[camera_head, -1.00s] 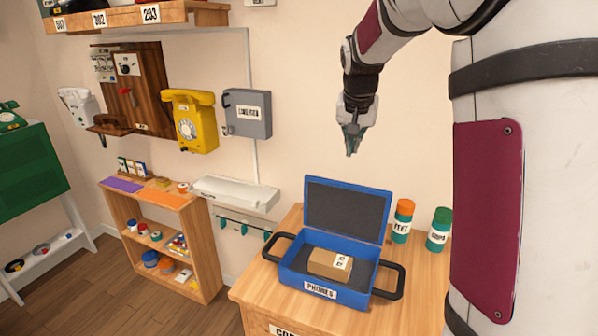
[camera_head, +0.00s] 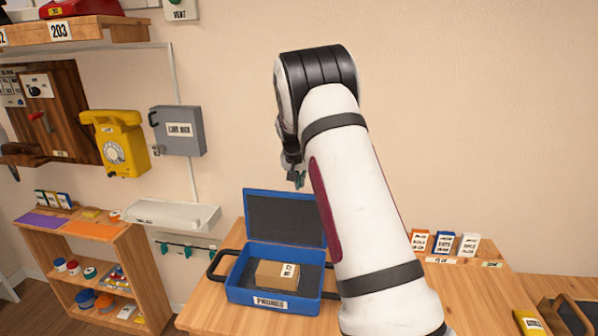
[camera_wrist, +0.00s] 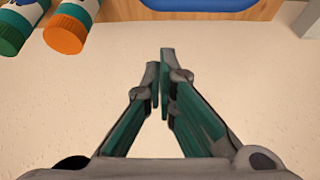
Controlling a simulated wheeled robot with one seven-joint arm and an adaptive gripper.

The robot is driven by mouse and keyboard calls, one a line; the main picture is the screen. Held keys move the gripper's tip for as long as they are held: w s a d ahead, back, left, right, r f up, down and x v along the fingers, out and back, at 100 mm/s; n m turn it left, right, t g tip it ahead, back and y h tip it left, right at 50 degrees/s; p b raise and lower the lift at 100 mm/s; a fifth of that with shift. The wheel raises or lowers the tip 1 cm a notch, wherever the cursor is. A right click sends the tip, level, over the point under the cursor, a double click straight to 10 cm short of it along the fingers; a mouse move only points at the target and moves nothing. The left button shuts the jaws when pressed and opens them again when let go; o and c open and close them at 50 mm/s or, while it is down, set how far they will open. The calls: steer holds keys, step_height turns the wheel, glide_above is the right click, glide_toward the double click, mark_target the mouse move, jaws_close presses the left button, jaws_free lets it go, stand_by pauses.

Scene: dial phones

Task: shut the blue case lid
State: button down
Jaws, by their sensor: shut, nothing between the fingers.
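The blue case (camera_head: 262,293) sits on the wooden table with its lid (camera_head: 284,219) standing open at the back. My gripper (camera_head: 298,181) is above and behind the lid's top edge, partly hidden by my arm. In the wrist view my gripper (camera_wrist: 162,84) is shut and empty, its fingertips close together. My arm hides the right side of the case in the head view.
An orange-capped bottle (camera_wrist: 66,34) and a green-capped bottle (camera_wrist: 14,32) stand beside the case. Labelled cards (camera_head: 445,243) stand at the table's back right. A yellow phone (camera_head: 115,142) and grey box (camera_head: 178,130) hang on the wall.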

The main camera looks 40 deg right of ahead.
steer(key=shift+s+a+f+p, duration=0.15)
steer(key=shift+s+a+p, duration=0.4)
steer(key=shift+a, duration=0.05)
steer(key=shift+s+a+f+p, duration=0.15)
steer(key=shift+s+a+p, duration=0.35)
steer(key=shift+s+a, duration=0.05)
